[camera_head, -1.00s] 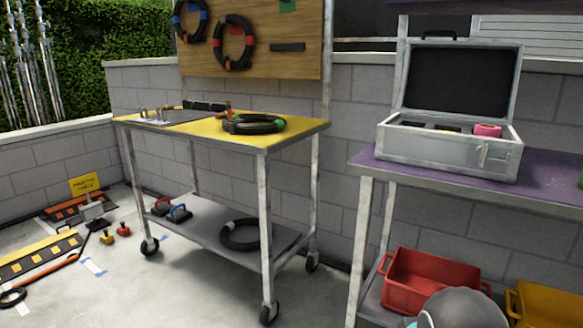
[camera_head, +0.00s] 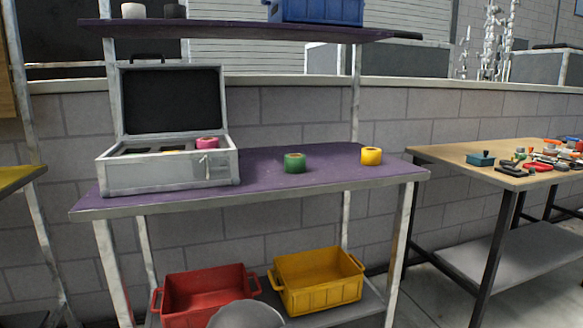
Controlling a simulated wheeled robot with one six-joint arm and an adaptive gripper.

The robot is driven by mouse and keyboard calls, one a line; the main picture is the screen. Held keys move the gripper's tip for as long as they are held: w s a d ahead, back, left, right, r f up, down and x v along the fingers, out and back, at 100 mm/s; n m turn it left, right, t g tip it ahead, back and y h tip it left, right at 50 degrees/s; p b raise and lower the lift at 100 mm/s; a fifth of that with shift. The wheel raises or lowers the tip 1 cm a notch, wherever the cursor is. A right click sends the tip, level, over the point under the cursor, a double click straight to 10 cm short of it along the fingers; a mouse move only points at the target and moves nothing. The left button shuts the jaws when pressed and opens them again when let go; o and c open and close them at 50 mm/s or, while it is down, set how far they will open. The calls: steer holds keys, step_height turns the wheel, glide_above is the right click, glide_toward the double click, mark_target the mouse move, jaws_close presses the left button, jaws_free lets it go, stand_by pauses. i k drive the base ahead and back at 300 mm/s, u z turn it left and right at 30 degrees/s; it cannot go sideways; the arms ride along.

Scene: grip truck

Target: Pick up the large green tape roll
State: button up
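A green tape roll (camera_head: 295,163) lies on the purple shelf top (camera_head: 262,180), near its middle, with clear space around it. It is the only green roll I see in this view. A yellow tape roll (camera_head: 371,156) lies to its right, apart from it. My gripper is not in view. A grey rounded shape shows at the bottom edge of the picture; I cannot tell what it is.
An open silver case (camera_head: 165,172) with a pink roll (camera_head: 207,142) stands left of the green roll. A red crate (camera_head: 206,296) and a yellow crate (camera_head: 318,281) sit below. An upper shelf (camera_head: 230,29) overhangs. A wooden workbench (camera_head: 450,155) with tools stands right.

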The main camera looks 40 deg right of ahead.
mark_target(294, 163)
steer(key=z, duration=1.2)
